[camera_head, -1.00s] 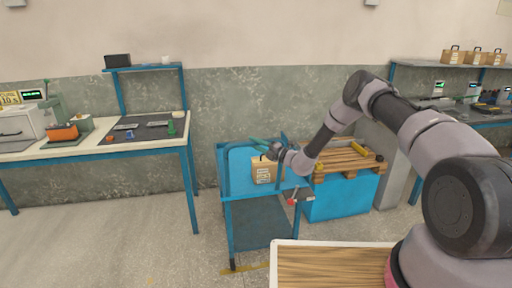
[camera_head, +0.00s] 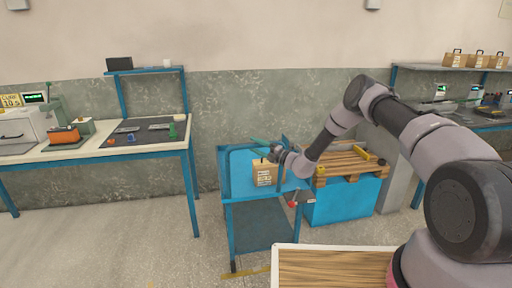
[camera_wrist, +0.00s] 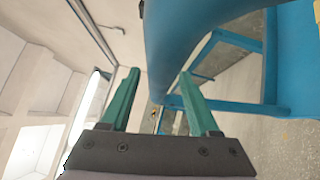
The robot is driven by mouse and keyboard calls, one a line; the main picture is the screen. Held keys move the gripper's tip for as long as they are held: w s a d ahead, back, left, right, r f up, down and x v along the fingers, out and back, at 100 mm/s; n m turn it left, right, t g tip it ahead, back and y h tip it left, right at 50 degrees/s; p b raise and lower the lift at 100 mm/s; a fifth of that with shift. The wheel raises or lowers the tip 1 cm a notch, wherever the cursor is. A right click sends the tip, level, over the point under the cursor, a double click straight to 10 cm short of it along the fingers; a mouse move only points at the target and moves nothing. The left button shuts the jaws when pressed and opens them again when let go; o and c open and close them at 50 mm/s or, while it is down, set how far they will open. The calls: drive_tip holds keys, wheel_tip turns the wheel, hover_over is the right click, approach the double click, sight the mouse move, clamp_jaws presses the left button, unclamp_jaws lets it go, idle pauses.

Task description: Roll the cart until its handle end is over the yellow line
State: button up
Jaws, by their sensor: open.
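The blue cart (camera_head: 262,208) stands on the floor in the middle of the head view, with a raised blue rail (camera_head: 226,165) at its upper left. A cardboard box (camera_head: 266,174) is on its top deck. A short stretch of yellow line (camera_head: 256,271) shows on the floor by the cart's near foot; the rest is hidden by the wooden-topped surface or out of view. My gripper (camera_head: 263,147) is over the cart's top, near the box and the far rail. In the wrist view its green fingers (camera_wrist: 158,100) are apart, with a thick blue bar (camera_wrist: 185,45) close beyond them; contact is unclear.
A blue-framed workbench (camera_head: 100,150) stands at the left. A pallet (camera_head: 345,165) on a blue base is just right of the cart. A wooden-topped surface (camera_head: 330,268) is in the near foreground. Open floor lies left of the cart.

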drive_tip(key=v, duration=1)
drive_tip(key=shift+s+d, duration=0.2)
drive_tip(key=shift+d, duration=0.15)
drive_tip(key=s+d+r+n+g+h, duration=0.1)
drive_tip(key=s+r+n+g+h, duration=0.15)
drive_tip(key=s+r+n, duration=0.4)
drive_tip(key=s+d+r+n+g+h, duration=0.1)
drive_tip(key=s+r+n+g, duration=0.25)
drive_tip(key=r+n, duration=0.55)
drive_tip(key=s+r+n+g+h, duration=0.1)
drive_tip(key=s+r+n+g, duration=0.35)
drive_tip(key=r, duration=0.65)
drive_tip(key=s+d+r+n+t+h, duration=0.4)
drive_tip(key=s+d+r+n, duration=0.3)
drive_tip(key=s+d, duration=0.3)
drive_tip(key=s+d+r+n+t+h, duration=0.4)
drive_tip(key=s+d+r+n+h, duration=0.3)
drive_tip(key=s, duration=0.8)
drive_tip(key=d+n, duration=0.2)
drive_tip(key=d, duration=0.2)
drive_tip(key=shift+s+r, duration=0.35)
drive_tip(key=shift+r, duration=0.05)
